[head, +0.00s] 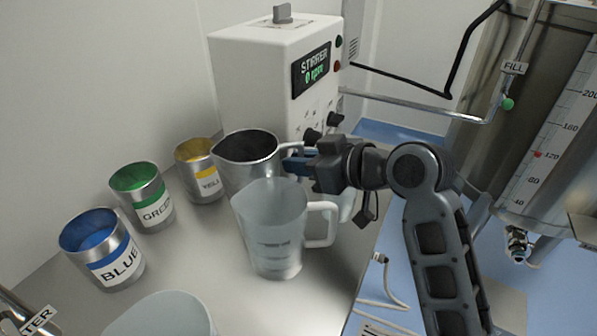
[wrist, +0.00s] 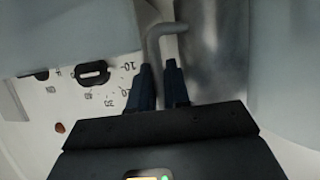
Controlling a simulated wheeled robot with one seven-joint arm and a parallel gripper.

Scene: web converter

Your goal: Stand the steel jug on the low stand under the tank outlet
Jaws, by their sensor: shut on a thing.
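The steel jug (head: 246,170) stands at the back of the bench, dark inside, partly hidden by a frosted plastic jug in front. My gripper (head: 292,164) is at its right side, shut on its handle. In the wrist view, my gripper's dark blue fingers (wrist: 161,80) are on either side of the handle (wrist: 153,48), with the jug's steel wall (wrist: 213,50) to the right. The tank (head: 540,130) stands at the far right. Its outlet valve (head: 517,243) is at the bottom. A flat beige-grey surface (head: 508,305) lies below, partly hidden by my arm; I cannot tell if it is the stand.
The frosted jug (head: 272,225) is close in front of the steel jug. The stirrer box (head: 262,80) stands behind. Blue (head: 105,255), green (head: 145,200) and yellow (head: 199,172) cans are left. The fill pipe (head: 420,106) crosses behind my arm. A cable (head: 383,285) hangs right of the bench.

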